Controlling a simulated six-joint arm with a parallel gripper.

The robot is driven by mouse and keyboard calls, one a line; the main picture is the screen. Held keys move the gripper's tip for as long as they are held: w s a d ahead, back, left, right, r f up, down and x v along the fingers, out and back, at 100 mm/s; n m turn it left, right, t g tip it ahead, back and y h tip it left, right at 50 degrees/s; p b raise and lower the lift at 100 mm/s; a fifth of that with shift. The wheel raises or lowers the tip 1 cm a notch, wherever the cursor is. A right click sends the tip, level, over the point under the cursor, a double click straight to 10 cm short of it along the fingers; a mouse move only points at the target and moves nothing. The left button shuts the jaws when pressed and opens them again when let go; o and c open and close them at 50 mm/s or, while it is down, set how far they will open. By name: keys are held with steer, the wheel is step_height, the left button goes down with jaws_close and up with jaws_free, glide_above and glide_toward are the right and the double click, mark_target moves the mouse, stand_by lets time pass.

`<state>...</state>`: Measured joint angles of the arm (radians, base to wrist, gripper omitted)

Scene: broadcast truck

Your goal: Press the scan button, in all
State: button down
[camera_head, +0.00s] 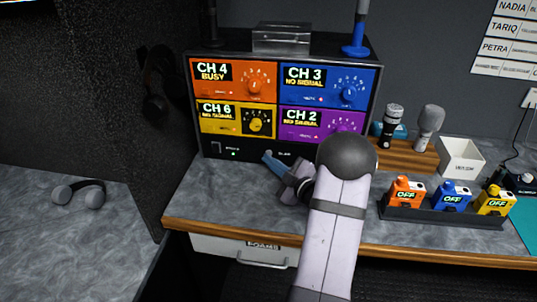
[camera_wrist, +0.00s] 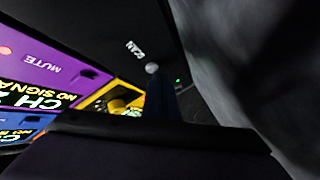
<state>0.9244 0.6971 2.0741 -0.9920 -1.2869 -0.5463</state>
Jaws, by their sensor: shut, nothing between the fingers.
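The scan button (camera_wrist: 152,68) is a small round grey knob beside the white SCAN label on the black lower strip of the receiver rack (camera_head: 262,151). My gripper (camera_head: 267,155) is shut and empty, with its blue fingertips at that lower strip near the label. In the wrist view the dark blue fingers (camera_wrist: 158,92) reach up to the button's edge. I cannot tell whether they touch it. In the head view the button does not stand out clearly beside the fingertips.
The rack has four coloured channel panels: orange (camera_head: 232,84), blue (camera_head: 326,87), yellow (camera_head: 238,118) and purple (camera_head: 320,123). A pack tray (camera_head: 440,218), a microphone stand (camera_head: 412,153) and a white box (camera_head: 461,158) stand right. Bare counter (camera_head: 205,195) lies left of my arm.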

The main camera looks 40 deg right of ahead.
steer(key=shift+w+d, duration=0.3)
stand_by(0.7)
steer(key=shift+s+a, duration=0.1)
steer(key=shift+s, duration=0.05)
steer(key=shift+s+a, duration=0.45)
steer(key=shift+a, duration=0.05)
stand_by(0.5)
steer(key=shift+s+a+b, duration=0.4)
steer(key=shift+s+a, duration=1.35)
steer(key=shift+s, duration=0.05)
